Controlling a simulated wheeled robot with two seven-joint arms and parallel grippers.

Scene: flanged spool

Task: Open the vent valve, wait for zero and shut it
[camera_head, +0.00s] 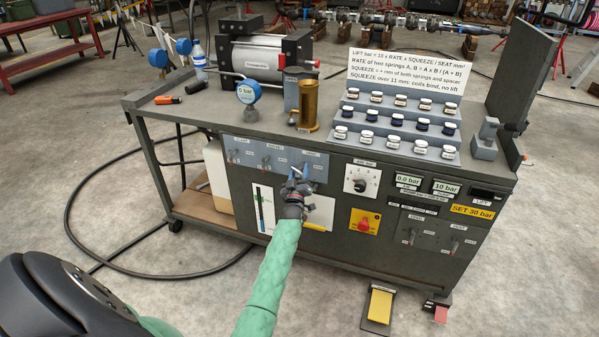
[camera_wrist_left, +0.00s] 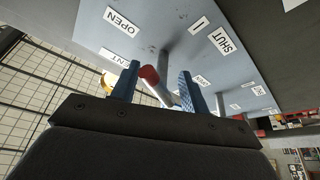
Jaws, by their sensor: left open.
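My left gripper (camera_head: 296,176) is in front of the right end of the blue-grey valve panel (camera_head: 250,148) on the bench front. In the left wrist view, its two blue fingers (camera_wrist_left: 157,88) stand apart on either side of a grey lever with a red tip (camera_wrist_left: 150,75). Contact is unclear. A partly hidden label (camera_wrist_left: 114,57) by the lever ends in "ENT". An "OPEN" label (camera_wrist_left: 122,20) and a "SHUT" label (camera_wrist_left: 222,39) sit on the panel; which one the lever points to is unclear. A blue gauge (camera_head: 247,92) on the bench top reads 0 bar. My right gripper is not in view.
Digital displays on the front read 0.0 bar (camera_head: 408,180) and 10 bar (camera_head: 446,187). A black knob dial (camera_head: 360,185), a red knob on a yellow plate (camera_head: 364,224) and another lever panel (camera_head: 431,232) are to the right. A yellow pedal (camera_head: 380,306) lies on the floor.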

